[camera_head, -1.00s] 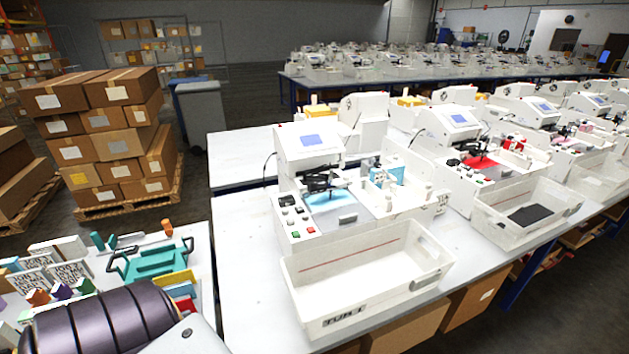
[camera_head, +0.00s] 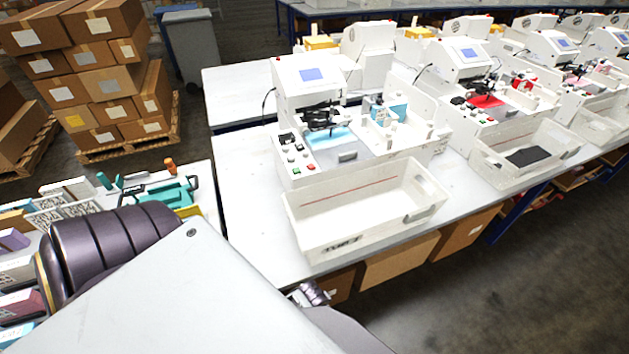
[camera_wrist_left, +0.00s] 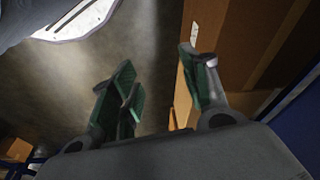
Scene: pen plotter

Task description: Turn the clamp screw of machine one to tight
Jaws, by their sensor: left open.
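Machine one (camera_head: 307,75) is the nearest white plotter, with a blue screen and a dark pen carriage (camera_head: 320,117) over a light blue work area (camera_head: 328,138). Its clamp screw is too small to make out in the head view. My left gripper (camera_wrist_left: 158,70) shows in the left wrist view, open and empty, with green-padded fingers over grey floor beside brown cardboard. It is well away from the machine. My right gripper is not in view.
A white tub (camera_head: 375,217) stands in front of machine one at the table edge. Cardboard boxes (camera_head: 400,262) sit below. A side table at left holds a teal fixture (camera_head: 160,195) and small boxes. More plotters (camera_head: 465,60) stand to the right.

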